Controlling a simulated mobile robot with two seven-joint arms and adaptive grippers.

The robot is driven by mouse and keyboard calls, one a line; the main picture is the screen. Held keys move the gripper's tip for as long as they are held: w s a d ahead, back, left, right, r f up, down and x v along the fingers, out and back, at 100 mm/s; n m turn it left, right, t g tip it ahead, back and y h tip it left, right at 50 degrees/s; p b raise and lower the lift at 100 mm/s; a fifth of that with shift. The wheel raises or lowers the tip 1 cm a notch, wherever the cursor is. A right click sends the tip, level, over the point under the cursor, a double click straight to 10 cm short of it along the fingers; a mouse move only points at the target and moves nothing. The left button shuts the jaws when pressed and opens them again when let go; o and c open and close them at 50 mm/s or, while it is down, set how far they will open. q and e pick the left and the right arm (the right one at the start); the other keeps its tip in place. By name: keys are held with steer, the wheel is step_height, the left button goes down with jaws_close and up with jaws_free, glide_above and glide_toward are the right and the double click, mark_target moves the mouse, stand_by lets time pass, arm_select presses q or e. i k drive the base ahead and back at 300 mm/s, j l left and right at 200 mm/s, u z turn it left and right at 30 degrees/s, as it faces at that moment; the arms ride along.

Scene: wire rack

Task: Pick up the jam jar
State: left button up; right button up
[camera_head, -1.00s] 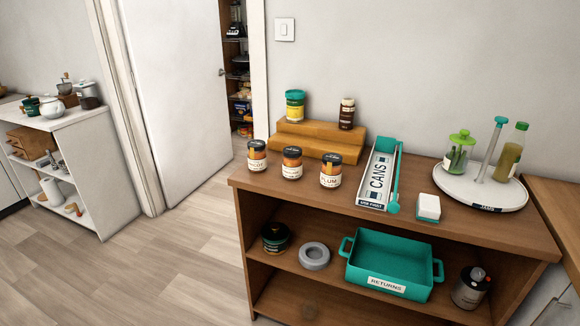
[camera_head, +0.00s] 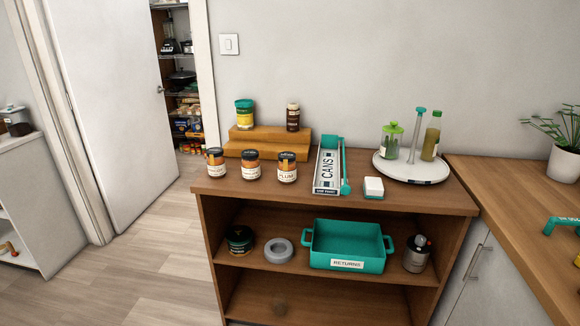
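Three small jars with dark lids and orange-brown contents stand in a row on the front left of the wooden shelf top: a left jar (camera_head: 215,162), a middle jar (camera_head: 251,165) and a right jar (camera_head: 287,167) whose label seems to read "PLUM". The other two labels are too small to read surely. A yellow jar with a teal lid (camera_head: 244,114) and a dark brown bottle (camera_head: 293,117) stand on a stepped wooden riser (camera_head: 266,140) behind them. Neither of my grippers shows in the view.
A "CANS" tray (camera_head: 327,171), a white block (camera_head: 373,188) and a round turntable (camera_head: 424,174) with bottles fill the right of the top. The lower shelf holds a teal "RETURNS" bin (camera_head: 347,246), grey ring (camera_head: 278,250), dark jar (camera_head: 239,240) and canister (camera_head: 417,253). Floor is clear at left.

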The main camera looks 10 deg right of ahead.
mark_target(251, 169)
steer(key=i+j+z, duration=0.1)
steer(key=z, duration=0.3)
steer(key=i+j+z, duration=0.15)
steer(key=z, duration=0.3)
steer(key=i+j+z, duration=0.1)
steer(key=z, duration=0.3)
steer(key=j, duration=0.1)
